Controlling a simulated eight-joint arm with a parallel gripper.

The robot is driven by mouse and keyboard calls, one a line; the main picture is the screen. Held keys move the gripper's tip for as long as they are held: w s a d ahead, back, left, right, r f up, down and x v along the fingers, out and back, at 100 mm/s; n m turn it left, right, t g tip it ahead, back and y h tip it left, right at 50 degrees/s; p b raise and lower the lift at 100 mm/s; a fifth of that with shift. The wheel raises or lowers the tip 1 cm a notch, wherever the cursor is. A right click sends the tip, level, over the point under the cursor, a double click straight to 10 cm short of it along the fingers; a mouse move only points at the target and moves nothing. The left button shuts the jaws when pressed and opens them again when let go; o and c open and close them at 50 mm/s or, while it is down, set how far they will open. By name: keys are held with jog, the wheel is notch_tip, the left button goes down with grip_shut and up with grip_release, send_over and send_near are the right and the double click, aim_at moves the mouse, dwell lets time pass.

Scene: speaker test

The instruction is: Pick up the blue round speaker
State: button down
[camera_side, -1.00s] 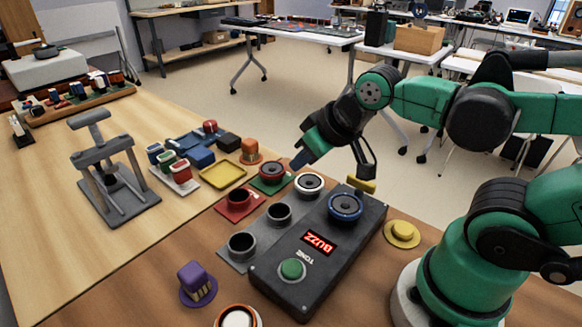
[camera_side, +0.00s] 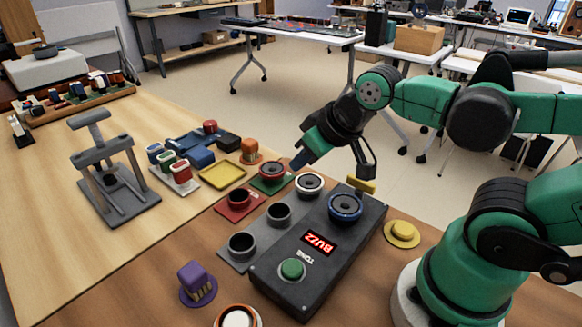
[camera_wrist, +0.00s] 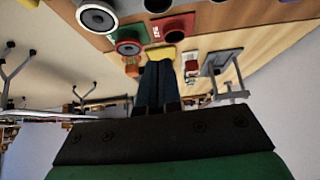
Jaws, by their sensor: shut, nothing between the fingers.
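The blue round speaker (camera_side: 346,207) sits in the top of a dark test box (camera_side: 335,260), near its far end, with its dark cone facing up. I cannot make it out in the wrist view. My gripper (camera_side: 299,162) is in the air beyond the box, up and left of the blue speaker in the side view, apart from it. Its dark fingers also show in the wrist view (camera_wrist: 158,72), shut together and empty. The box display (camera_side: 319,243) reads BUZZ in red, above a green button (camera_side: 291,269) and the word TONE.
A white-rimmed speaker (camera_side: 309,184) and grey cups (camera_side: 241,245) stand left of the box. A red speaker (camera_side: 271,170) on a green pad lies near my fingers. A yellow round piece (camera_side: 402,233) sits right of the box.

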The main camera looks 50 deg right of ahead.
grip_release()
jog(key=n+g+y, duration=0.2)
jog(key=n+g, duration=0.3)
jog(key=n, duration=0.5)
send_over(345, 204)
jog(key=d, duration=0.1)
jog(key=x, duration=0.3)
jog(key=shift+d+f, duration=0.15)
jog(key=shift+d, duration=0.15)
jog(key=n, duration=0.2)
jog(key=s+n+g+y, duration=0.1)
jog(key=shift+s+d+f, duration=0.1)
jog(key=shift+s+d, duration=0.05)
jog(key=shift+d, duration=0.1)
jog(key=shift+x, duration=2.8)
